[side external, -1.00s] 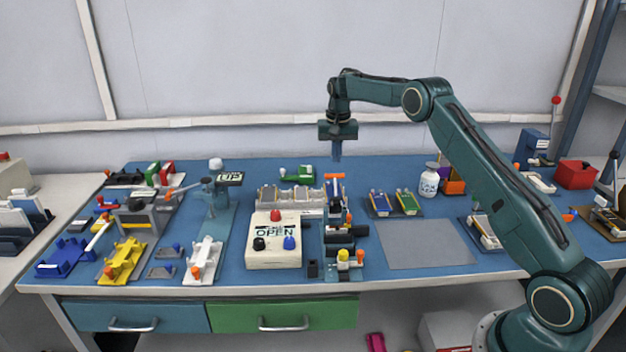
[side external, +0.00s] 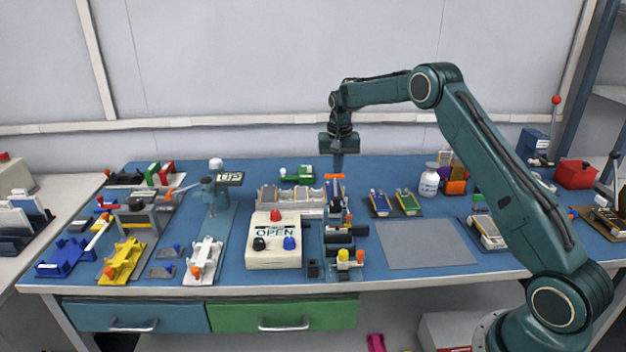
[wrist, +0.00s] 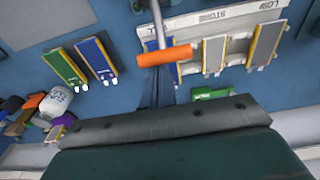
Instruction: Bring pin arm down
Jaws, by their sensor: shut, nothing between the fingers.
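The pin arm shows as an orange crossbar handle (side external: 335,176) on a grey rod, at the back of a narrow fixture (side external: 338,229) right of the OPEN box. The handle (wrist: 165,55) lies across the rod in the wrist view, just beyond my fingers. My gripper (side external: 338,168) points down with its fingers together and nothing between them. In the side view its tips overlap the handle's upper edge. In the wrist view the shut fingers (wrist: 162,90) end close to the handle. I cannot tell whether they touch it.
The cream OPEN box (side external: 274,250) with coloured knobs stands left of the fixture. A white pouch rack (side external: 290,201) is behind it. Blue and green cells (side external: 380,203) and a white bottle (side external: 429,184) are to the right. A bare grey mat (side external: 425,245) lies front right.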

